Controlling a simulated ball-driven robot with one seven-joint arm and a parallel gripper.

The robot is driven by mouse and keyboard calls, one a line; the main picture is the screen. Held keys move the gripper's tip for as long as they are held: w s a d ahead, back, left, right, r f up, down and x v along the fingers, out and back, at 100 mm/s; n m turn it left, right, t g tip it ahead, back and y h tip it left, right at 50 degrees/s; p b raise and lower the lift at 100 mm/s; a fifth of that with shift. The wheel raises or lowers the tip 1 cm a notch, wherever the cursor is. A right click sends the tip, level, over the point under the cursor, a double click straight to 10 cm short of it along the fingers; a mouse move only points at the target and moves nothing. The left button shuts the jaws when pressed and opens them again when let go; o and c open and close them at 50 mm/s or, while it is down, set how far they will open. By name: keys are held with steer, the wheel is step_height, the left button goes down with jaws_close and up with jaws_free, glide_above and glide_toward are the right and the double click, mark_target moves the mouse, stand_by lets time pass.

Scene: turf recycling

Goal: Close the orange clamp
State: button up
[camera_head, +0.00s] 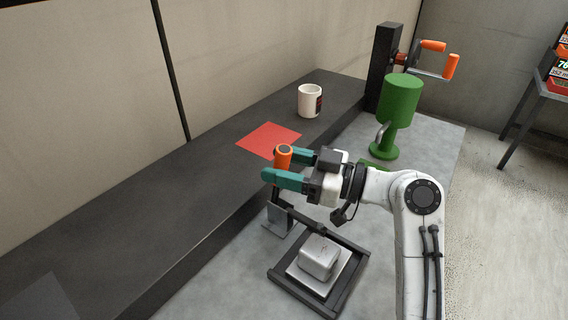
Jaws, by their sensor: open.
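The clamp's orange handle (283,154) stands upright at the top of a dark lever above a grey bracket (278,218). Below it is a dark rectangular frame (340,298) holding a light plate with a whitish block (318,257) on it. My gripper (272,164) has teal fingers and comes in from the right. It is open, with one finger on the near side of the orange handle and the other on the far side. The near finger hides the handle's lower part. Whether either finger touches the handle I cannot tell.
A dark raised ledge (150,215) runs along the wall, with a red square (269,140) and a white mug (310,101) on it. A green goblet-shaped object (400,102) stands behind my arm. Beyond it, a black post (384,60) carries a crank with orange grips (451,67).

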steer(key=b+v, duration=0.1)
steer(key=v, duration=0.9)
steer(key=shift+s+d, duration=0.15)
steer(key=shift+d, duration=0.25)
